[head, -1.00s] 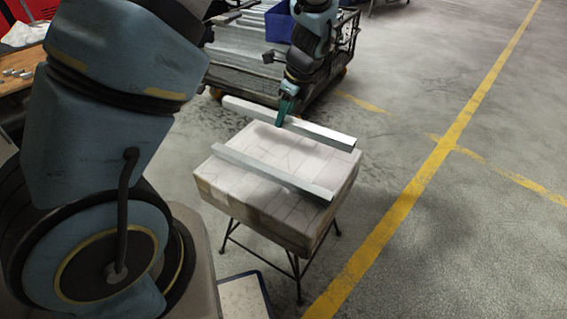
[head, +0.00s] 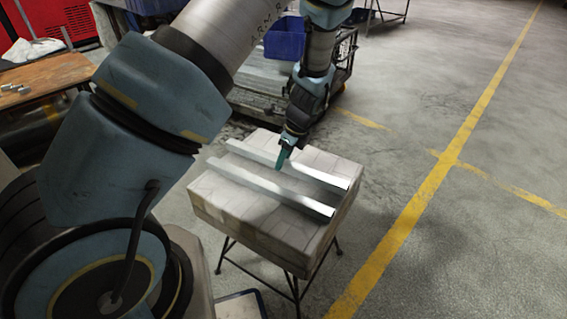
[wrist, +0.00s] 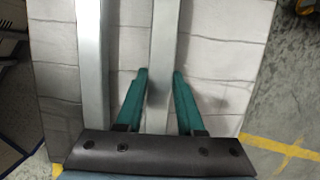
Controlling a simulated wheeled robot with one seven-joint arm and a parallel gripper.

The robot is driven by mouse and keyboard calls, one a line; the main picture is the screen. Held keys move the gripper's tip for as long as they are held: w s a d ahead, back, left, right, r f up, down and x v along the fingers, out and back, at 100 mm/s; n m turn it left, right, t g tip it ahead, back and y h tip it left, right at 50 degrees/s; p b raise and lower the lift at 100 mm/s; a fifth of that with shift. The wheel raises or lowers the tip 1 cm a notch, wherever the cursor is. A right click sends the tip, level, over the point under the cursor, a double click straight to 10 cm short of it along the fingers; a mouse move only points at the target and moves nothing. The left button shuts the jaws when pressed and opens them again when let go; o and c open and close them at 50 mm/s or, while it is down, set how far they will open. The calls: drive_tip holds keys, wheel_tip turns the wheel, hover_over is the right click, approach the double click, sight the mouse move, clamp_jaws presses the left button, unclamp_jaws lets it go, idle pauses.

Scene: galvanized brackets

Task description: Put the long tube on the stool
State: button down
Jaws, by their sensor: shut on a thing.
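The stool (head: 270,240) has a thick, pale, block-like top on thin dark metal legs. Two long grey metal tubes lie across it, roughly parallel. My gripper (head: 284,157) points down with its green fingers around the farther tube (head: 318,174), which I take as the long tube. In the wrist view, my fingers (wrist: 161,72) are on both sides of this tube (wrist: 164,35), shut on it. It is at or very close to the stool top; contact underneath cannot be made out. The nearer tube (head: 270,187) lies apart from it on the stool and also shows in the wrist view (wrist: 90,70).
A cart (head: 345,70) with a blue bin (head: 284,40) and metal stock stands behind the stool. A wooden table (head: 45,78) with small parts is at the left. The floor to the right, with yellow lines (head: 430,190), is clear.

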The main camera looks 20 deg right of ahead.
drive_tip(key=shift+f, duration=0.55)
drive_tip(key=shift+f, duration=0.1)
drive_tip(key=c, duration=0.5)
unclamp_jaws()
drive_tip(key=v, duration=1.2)
drive_tip(key=w+a+r+n+g+h, duration=0.1)
drive_tip(key=a+r+n, duration=0.2)
drive_tip(key=a+n, duration=0.4)
drive_tip(key=w+a+r+n, duration=0.1)
drive_tip(key=a+r+n, duration=0.3)
drive_tip(key=a, duration=0.5)
drive_tip(key=s+a+r+n, duration=0.1)
drive_tip(key=s+a+n, duration=0.1)
drive_tip(key=a+n, duration=0.2)
drive_tip(key=s+a+n+h, duration=0.1)
drive_tip(key=s+a+n, duration=0.1)
drive_tip(key=a+n, duration=0.3)
drive_tip(key=s+a+r+n+p, duration=0.1)
drive_tip(key=s+a+n, duration=0.1)
drive_tip(key=a+n, duration=0.3)
drive_tip(key=shift+s+r+n, duration=0.3)
drive_tip(key=shift+r+n, duration=0.05)
drive_tip(key=shift+n, duration=0.55)
